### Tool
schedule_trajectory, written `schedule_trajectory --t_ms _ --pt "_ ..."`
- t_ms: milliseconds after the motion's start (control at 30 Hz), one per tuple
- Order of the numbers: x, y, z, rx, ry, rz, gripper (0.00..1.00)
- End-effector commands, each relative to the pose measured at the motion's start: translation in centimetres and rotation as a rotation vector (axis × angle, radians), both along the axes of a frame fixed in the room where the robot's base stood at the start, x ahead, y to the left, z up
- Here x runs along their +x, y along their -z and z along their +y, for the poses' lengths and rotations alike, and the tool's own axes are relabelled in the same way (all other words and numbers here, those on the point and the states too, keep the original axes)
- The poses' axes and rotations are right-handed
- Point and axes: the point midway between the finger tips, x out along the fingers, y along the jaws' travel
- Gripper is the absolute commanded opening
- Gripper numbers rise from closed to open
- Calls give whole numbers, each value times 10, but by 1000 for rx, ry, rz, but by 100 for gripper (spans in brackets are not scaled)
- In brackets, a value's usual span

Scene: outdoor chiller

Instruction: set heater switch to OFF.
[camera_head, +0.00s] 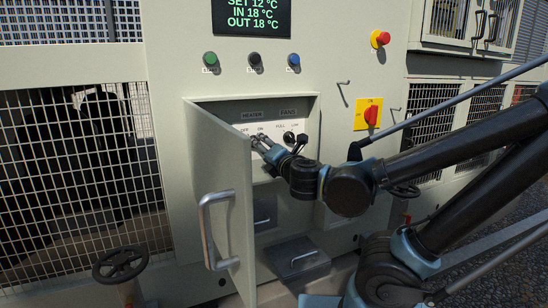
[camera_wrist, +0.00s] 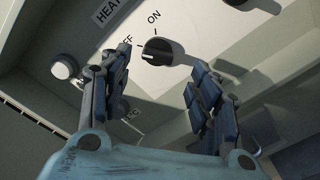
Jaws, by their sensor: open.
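The heater switch (camera_wrist: 160,52) is a round black knob on a white panel (camera_head: 272,129) inside the open cabinet. In the wrist view its white mark faces left and slightly down, toward the side of the partly hidden OFF label (camera_wrist: 127,40). The ON label (camera_wrist: 154,17) stands above the knob. My gripper (camera_head: 262,143) is inside the cabinet opening, in front of the panel. The wrist view shows my gripper (camera_wrist: 165,75) open, one finger on each side of the knob, with visible gaps. In the head view the knob is hidden by the gripper.
The fans switch (camera_head: 289,138) sits close to the right of my gripper. The cabinet door (camera_head: 222,190) stands open at the left, with a curved handle (camera_head: 206,230). A yellow-backed red switch (camera_head: 372,115) is on the wall to the right.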

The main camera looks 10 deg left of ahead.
Motion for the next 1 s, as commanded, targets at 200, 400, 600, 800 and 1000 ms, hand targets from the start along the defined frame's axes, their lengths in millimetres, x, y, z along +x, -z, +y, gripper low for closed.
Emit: schedule_trajectory --t_ms 200,400,600,800,1000 --pt "-19 0 -10 0 -4 0 57" --pt "-33 1 -20 0 -4 1 57" --pt "-44 1 -27 0 -3 1 57" --pt "-49 1 -31 1 -1 1 57" --pt "-50 1 -32 0 1 1 57"
